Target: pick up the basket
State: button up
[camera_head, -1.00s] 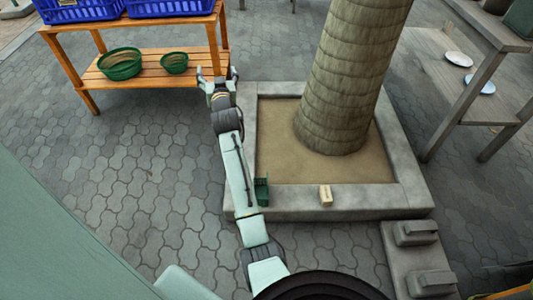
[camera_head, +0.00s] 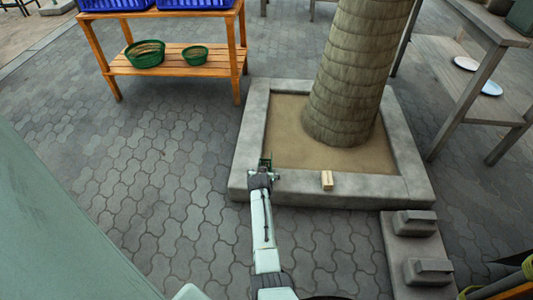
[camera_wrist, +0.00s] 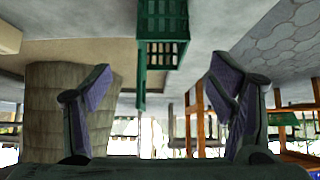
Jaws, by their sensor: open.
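A small dark green slatted basket (camera_head: 265,161) stands on the front left rim of the stone planter. It is partly hidden behind my gripper (camera_head: 263,176). In the wrist view, which looks upside down, the basket (camera_wrist: 162,52) is at the top centre, in line with the gap between my fingers. My gripper (camera_wrist: 160,75) is open and empty, with its fingers spread. The basket seems to lie just beyond the fingertips; I cannot tell if they touch it. Two round green baskets, a larger one (camera_head: 145,54) and a smaller one (camera_head: 194,55), sit on the wooden shelf's lower board.
The stone planter (camera_head: 400,190) holds a thick trunk (camera_head: 345,85). A small beige block (camera_head: 327,180) sits on its rim, right of the basket. Blue crates (camera_head: 195,4) are on the wooden shelf (camera_head: 122,68). A grey table with plates (camera_head: 466,63) is at right. Paving at left is clear.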

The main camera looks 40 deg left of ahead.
jog(key=b+x, duration=0.3)
jog(key=x, duration=0.1)
jog(key=shift+s+f+b, duration=0.15)
jog(key=shift+b, duration=0.25)
jog(key=shift+w+a+f+b, duration=0.2)
jog(key=shift+w+b, duration=0.2)
jog(key=shift+b, duration=0.15)
jog(key=b+x, duration=0.4)
jog(key=b, duration=0.1)
jog(key=shift+s+f, duration=0.15)
jog(key=shift+s, duration=0.05)
jog(key=shift+w+a+f+b, duration=0.3)
jog(key=shift+w+b, duration=0.1)
jog(key=shift+b, duration=0.6)
jog(key=shift+r, duration=0.1)
jog(key=shift+c, duration=0.6)
jog(key=c, duration=1.3)
